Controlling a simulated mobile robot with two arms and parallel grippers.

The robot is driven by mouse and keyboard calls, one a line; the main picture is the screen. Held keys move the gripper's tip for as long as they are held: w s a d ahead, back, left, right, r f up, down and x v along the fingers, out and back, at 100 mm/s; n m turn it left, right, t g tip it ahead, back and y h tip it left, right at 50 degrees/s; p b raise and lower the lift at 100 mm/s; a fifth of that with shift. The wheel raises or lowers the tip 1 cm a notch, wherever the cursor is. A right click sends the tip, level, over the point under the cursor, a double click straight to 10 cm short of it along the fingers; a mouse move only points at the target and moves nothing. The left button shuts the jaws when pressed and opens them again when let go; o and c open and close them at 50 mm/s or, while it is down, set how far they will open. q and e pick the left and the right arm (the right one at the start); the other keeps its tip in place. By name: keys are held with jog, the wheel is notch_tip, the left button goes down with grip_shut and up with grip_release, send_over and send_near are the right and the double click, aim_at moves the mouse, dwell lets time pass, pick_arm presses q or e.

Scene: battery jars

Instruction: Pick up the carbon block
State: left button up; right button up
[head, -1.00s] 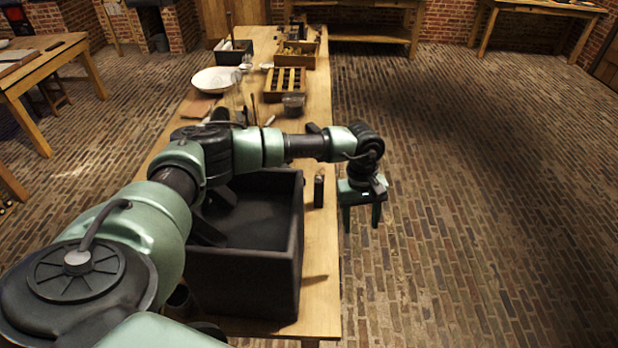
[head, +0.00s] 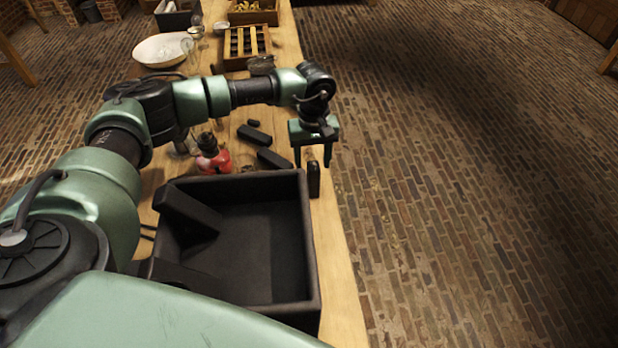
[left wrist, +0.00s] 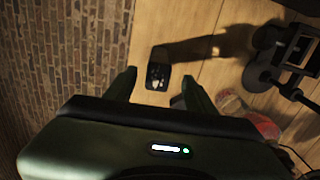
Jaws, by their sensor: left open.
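A small upright black block (head: 314,180), which looks like the carbon block, stands on the wooden table near its right edge, beside the black tray. My left gripper (head: 312,161) is open and points down above it, with its fingers apart and nothing held. In the left wrist view the top of the black block (left wrist: 158,77) shows just beyond and between the open fingertips (left wrist: 156,82). I cannot tell the exact height gap between them. Two dark slabs (head: 254,135) (head: 275,159) lie flat farther back on the table. My right gripper is not in view.
A deep black tray (head: 312,255) stands close in front of the block. A red vessel with a dark top (head: 212,158) is behind it. A white bowl (head: 163,48) and a slotted wooden rack (head: 266,40) stand farther back. Open brick floor lies right of the table.

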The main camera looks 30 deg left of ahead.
aim_at(314, 179)
pick_arm(q)
notch_tip(314, 179, down, 2)
jog(key=shift+f+p, duration=0.25)
jog(key=shift+p, duration=0.2)
jog(key=f+p, duration=0.2)
jog(key=f, duration=0.2)
jog(key=shift+d+f, duration=0.2)
jog(key=shift+w+f, duration=0.1)
jog(key=shift+f, duration=0.45)
jog(key=shift+r, duration=0.1)
grip_shut()
